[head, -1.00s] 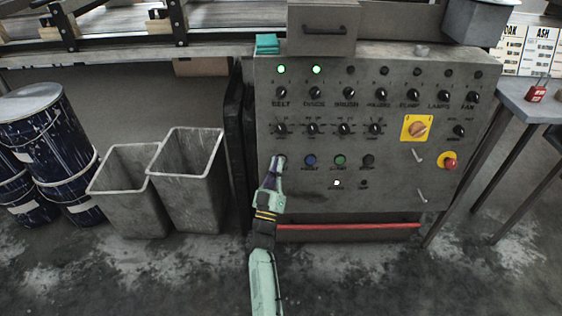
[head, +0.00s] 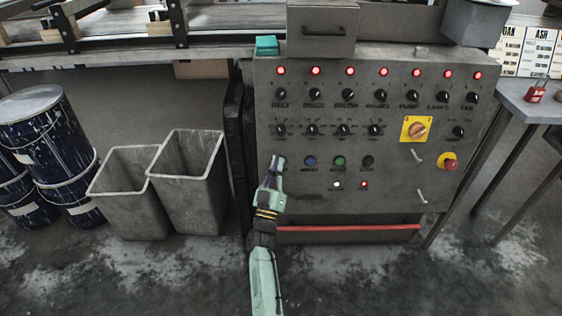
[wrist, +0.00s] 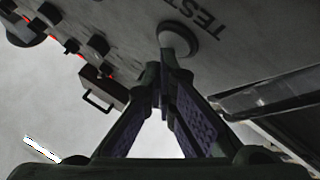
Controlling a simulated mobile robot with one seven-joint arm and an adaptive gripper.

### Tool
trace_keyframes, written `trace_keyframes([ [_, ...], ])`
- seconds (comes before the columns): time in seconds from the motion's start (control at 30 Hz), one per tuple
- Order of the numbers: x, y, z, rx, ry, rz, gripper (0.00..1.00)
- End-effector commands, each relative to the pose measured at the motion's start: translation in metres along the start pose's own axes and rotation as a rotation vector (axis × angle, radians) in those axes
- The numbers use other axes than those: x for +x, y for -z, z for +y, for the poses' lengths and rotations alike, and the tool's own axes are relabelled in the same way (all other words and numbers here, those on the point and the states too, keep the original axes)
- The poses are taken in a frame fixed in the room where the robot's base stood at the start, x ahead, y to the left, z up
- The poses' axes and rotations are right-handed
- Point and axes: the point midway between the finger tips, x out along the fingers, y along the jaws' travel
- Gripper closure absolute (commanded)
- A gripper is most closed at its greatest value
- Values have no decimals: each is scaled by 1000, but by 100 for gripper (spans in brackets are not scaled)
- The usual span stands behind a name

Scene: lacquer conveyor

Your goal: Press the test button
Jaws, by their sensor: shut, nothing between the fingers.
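The grey control panel (head: 300,195) fills the middle of the head view. The test button (wrist: 182,32) is a round, pale grey cap in the wrist view, with the word TEST (wrist: 203,15) beside it. In the head view it is hidden behind my gripper (head: 277,165), left of the blue button (head: 310,161). My gripper is shut and empty. In the wrist view my fingertips (wrist: 168,72) overlap the button's edge, against it or very close to it. A row of red lamps (head: 350,71) is lit along the panel's top.
Green (head: 339,161) and black (head: 368,161) buttons stand right of the blue one. A yellow-plated orange switch (head: 417,129) and a red stop button (head: 450,164) are at the right. Two grey bins (head: 150,220) and blue drums (head: 45,130) stand left. A red bar (head: 350,227) runs below.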

Motion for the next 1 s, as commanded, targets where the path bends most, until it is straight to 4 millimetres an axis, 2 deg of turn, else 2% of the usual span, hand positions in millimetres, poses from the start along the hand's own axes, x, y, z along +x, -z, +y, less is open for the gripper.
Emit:
trace_keyframes([
  [0.47, -1, -4, -1, 1, -4, 4, 100],
  [0.8, -21, -4, 1, 0, 5, -2, 100],
  [1.0, -23, -4, 0, 1, 8, -3, 100],
])
